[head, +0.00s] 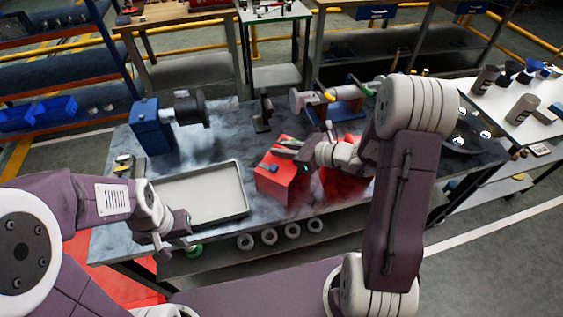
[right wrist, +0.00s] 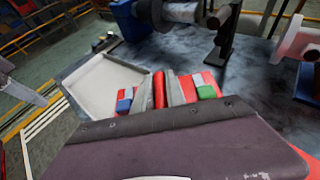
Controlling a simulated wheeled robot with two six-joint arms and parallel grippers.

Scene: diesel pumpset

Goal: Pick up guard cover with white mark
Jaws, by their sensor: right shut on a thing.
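A red guard cover (head: 276,184) with a small blue mark stands on the table right of the tray. More red cover surface (head: 340,182) shows behind my right arm. My right gripper (head: 290,148) is at the top of the red covers. In the right wrist view its two grey fingers are shut on a red piece (right wrist: 159,89) between them. A blue mark (right wrist: 124,101) shows left of the fingers and a green mark (right wrist: 206,92) right of them. I cannot make out a white mark on the held piece. My left gripper (head: 162,240) is over the table's front left edge, its fingers unclear.
An empty pale tray (head: 245,207) lies left of the red covers. A blue block with a dark cylinder (head: 151,130) stands behind it. A dark bracket (head: 262,112) and a blue-based machine part (head: 340,110) stand at the back. Several rings sit on the shelf below.

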